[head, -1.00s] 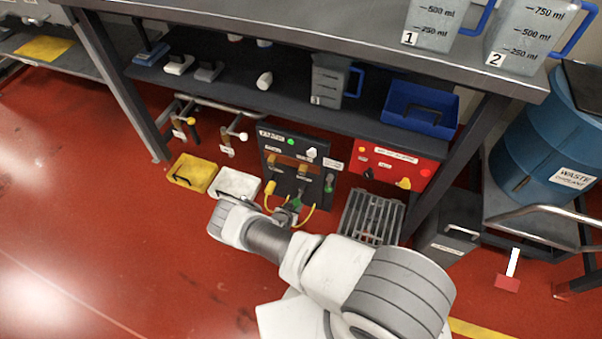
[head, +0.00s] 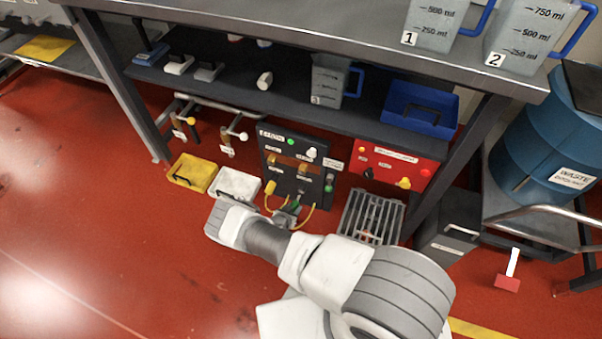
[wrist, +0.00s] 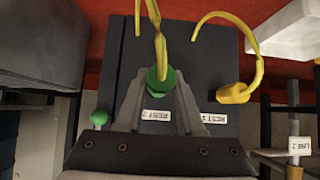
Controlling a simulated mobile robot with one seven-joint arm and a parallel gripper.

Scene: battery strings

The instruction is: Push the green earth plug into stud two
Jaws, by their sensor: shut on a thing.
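The green earth plug (wrist: 160,84) is between the fingers of my gripper (wrist: 160,76) in the wrist view. The gripper is shut on it. A yellow cable runs up from the plug in that view. The plug is at the dark panel near a label that seems to read REST 2 (wrist: 156,116); I cannot tell if it is seated or free. In the head view my gripper (head: 285,214) is at the lower part of the panel (head: 276,152), mostly hidden by my wrist. Stud labels there are too small to read.
A yellow plug (wrist: 233,93) with its own cable sits by the other rest label. A green knob (wrist: 99,119) is at the panel's side. A red box (head: 420,165), a floor grate (head: 370,216), and yellow (head: 207,168) and white (head: 250,181) trays flank the panel. The shelf overhangs it.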

